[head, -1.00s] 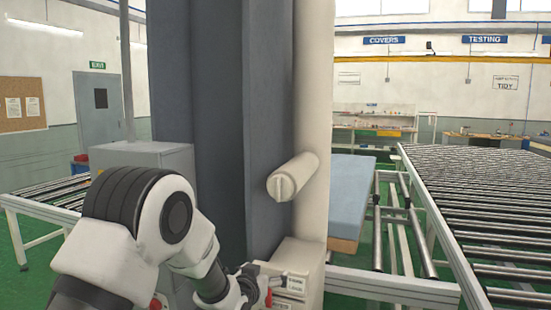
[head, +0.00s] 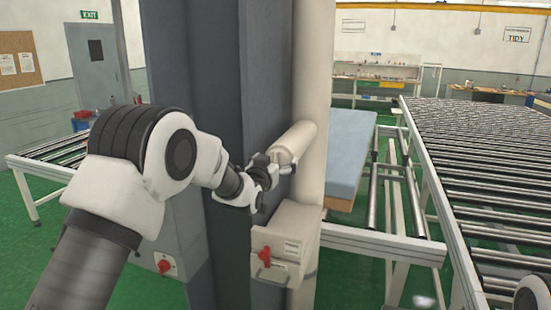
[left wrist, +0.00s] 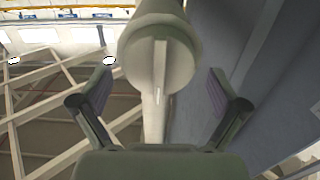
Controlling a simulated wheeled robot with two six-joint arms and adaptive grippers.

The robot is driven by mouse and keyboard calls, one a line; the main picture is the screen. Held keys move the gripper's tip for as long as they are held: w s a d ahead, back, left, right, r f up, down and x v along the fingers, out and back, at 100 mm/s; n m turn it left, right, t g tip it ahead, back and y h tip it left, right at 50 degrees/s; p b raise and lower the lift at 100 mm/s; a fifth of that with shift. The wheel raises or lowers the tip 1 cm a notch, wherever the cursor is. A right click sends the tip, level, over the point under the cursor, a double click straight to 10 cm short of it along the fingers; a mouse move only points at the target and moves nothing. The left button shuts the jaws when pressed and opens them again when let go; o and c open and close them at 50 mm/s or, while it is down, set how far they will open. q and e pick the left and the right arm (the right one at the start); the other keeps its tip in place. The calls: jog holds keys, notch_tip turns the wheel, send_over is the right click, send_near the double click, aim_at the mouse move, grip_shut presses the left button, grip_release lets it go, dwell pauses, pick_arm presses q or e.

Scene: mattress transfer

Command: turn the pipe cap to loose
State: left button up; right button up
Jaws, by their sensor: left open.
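The pipe cap (head: 284,152) is the cream round end of a short side pipe (head: 299,138) that branches from a tall cream vertical pipe (head: 319,60). In the left wrist view the cap (left wrist: 158,62) faces me with a raised straight ridge across its end, standing upright in the picture. My left gripper (head: 274,166) is at the cap end. In the left wrist view its two fingers (left wrist: 160,100) are spread wide, one to each side of the cap's lower part, with clear gaps to it. The right gripper does not show.
A dark blue-grey column (head: 220,60) stands left of the pipe. Roller conveyors (head: 490,150) and a blue mattress (head: 352,150) are to the right.

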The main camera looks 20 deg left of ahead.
pick_arm(q)
jog(key=c, duration=0.3)
jog(key=shift+w+d, duration=0.1)
jog(key=c, duration=0.9)
jog(key=shift+o, duration=0.2)
jog(key=shift+f, duration=0.1)
